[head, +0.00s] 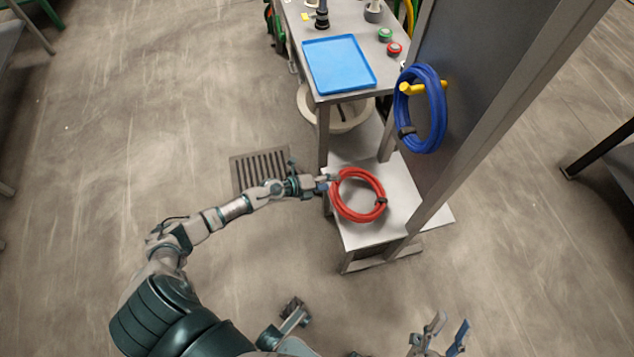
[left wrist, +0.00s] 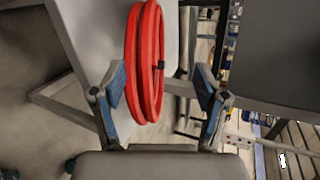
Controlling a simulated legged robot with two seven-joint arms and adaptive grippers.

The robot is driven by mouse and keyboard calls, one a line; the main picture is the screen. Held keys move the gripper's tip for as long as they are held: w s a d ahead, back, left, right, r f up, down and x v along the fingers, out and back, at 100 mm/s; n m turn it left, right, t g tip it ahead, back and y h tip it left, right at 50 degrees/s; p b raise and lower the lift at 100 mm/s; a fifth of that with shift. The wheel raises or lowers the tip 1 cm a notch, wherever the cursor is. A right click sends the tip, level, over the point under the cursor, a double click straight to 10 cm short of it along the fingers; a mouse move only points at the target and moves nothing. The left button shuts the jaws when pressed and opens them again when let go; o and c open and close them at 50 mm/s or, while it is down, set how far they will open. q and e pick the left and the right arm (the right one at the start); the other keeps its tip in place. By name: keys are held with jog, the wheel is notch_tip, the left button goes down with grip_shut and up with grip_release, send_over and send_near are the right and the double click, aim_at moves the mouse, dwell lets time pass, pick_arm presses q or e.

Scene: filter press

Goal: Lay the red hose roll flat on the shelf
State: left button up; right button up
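The red hose roll (head: 336,203) is a coiled ring with a dark tie, lying over the pale low shelf (head: 402,190); it looks about flat, though full contact is hard to tell. My left gripper (head: 328,184) is at the roll's left edge. In the left wrist view the roll (left wrist: 154,75) shows nearly edge-on, its near end between the spread blue-padded fingers of my left gripper (left wrist: 162,88). The roll is close to the left finger, with a clear gap to the right one. My right gripper (head: 446,332) is open and empty at the bottom, away from the shelf.
A blue hose roll (head: 433,105) hangs on a yellow peg (head: 411,89) on the grey upright panel right of the shelf. A table with a blue tray (head: 340,64) and red and green caps stands behind. A floor grate (head: 250,165) lies left.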

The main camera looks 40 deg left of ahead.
pick_arm(q)
jog(key=v, duration=1)
jog(key=shift+s+a, duration=0.15)
jog(key=shift+s, duration=0.05)
jog(key=shift+r, duration=0.1)
